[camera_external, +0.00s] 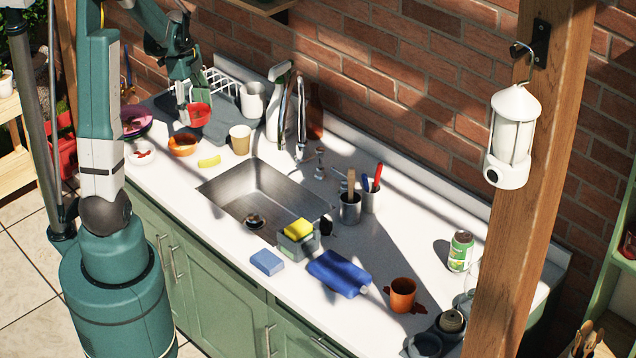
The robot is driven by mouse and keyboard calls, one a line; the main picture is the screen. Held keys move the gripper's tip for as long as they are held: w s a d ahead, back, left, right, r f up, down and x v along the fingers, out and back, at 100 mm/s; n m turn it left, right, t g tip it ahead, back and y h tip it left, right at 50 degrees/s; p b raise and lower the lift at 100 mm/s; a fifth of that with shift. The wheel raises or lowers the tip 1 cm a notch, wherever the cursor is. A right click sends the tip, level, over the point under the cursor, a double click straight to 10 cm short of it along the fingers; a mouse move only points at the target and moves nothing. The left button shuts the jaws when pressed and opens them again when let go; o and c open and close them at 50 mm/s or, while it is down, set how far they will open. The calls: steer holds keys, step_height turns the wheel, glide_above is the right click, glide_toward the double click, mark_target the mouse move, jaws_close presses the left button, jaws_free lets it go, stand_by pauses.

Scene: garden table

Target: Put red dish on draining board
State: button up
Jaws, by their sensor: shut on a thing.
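The red dish (200,115) is a small bowl at the far left end of the counter, in the external view. My gripper (190,108) reaches down from above and is shut on the red dish. The grey draining board (221,127) lies on the counter behind the sink, beside and under the dish in this view. I cannot tell whether the dish touches the board or hangs just above it. The fingertips are small and partly hidden against the dish.
A white rack (218,83) and a white mug (253,101) stand at the back. A tan cup (240,139), an orange bowl (183,145), a white dish (141,153) and a pink plate stack (135,119) are nearby. The sink (262,190) is in front; a soap bottle (274,110) stands right.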

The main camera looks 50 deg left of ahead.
steer(key=b, duration=0.3)
glide_above(168, 174)
step_height(168, 174, down, 6)
steer(key=shift+s+a, duration=0.2)
steer(key=shift+f, duration=0.1)
steer(key=shift+f, duration=0.15)
steer(key=shift+f, duration=2.75)
steer(key=shift+f, duration=0.1)
steer(key=shift+f, duration=2)
steer(key=shift+f, duration=0.2)
steer(key=o, duration=0.9)
